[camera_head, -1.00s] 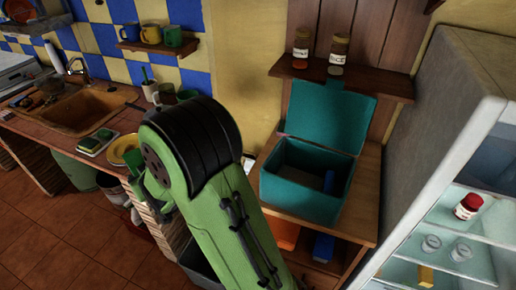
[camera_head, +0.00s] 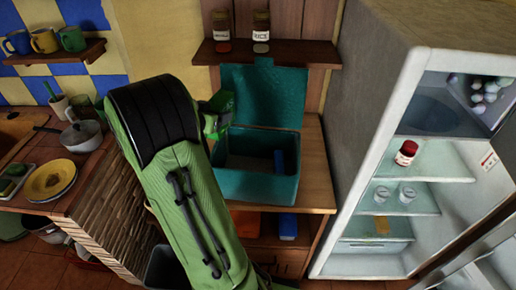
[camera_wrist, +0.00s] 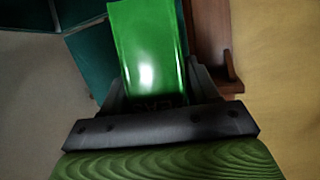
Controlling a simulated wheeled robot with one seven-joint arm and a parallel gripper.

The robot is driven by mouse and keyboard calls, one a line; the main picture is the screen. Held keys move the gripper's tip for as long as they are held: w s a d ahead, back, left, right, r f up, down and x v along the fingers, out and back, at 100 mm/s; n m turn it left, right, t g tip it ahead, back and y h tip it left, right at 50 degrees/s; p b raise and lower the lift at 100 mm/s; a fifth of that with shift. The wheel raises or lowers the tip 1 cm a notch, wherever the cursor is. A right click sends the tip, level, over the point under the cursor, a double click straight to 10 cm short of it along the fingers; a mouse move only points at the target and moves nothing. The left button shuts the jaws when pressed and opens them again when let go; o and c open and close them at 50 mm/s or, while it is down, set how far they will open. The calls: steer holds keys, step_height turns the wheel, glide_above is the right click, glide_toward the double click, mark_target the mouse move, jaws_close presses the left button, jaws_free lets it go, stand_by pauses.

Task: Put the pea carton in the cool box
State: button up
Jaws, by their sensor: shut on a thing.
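The pea carton is a glossy bright green box in the wrist view (camera_wrist: 148,45). My gripper (camera_wrist: 157,88) is shut on it, with one dark finger on each side. In the head view the carton (camera_head: 224,103) shows in part beside my arm, close to the left side of the open cool box. The teal cool box (camera_head: 255,188) stands on a wooden stand with its lid (camera_head: 268,95) raised at the back. My arm covers part of the cool box's left side.
A shelf with two jars (camera_head: 261,32) hangs above the lid. An open fridge (camera_head: 372,120) stands to the right. At left, a counter holds a yellow plate (camera_head: 50,180) and a pot (camera_head: 82,136). A mug shelf (camera_head: 45,55) is at upper left.

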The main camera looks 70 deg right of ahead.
steer(key=s+d+r+m+g+y, duration=0.15)
steer(key=s+m+g, duration=0.4)
steer(key=s, duration=0.65)
steer(key=shift+y, duration=0.25)
steer(key=f+b, duration=0.2)
steer(key=f, duration=0.1)
steer(key=f+b, duration=0.2)
steer(key=shift+w+a+f, duration=0.1)
steer(key=shift+w+f, duration=0.1)
steer(key=shift+w, duration=0.1)
steer(key=o, duration=1.4)
steer(key=p+v, duration=0.2)
steer(key=v, duration=1.4)
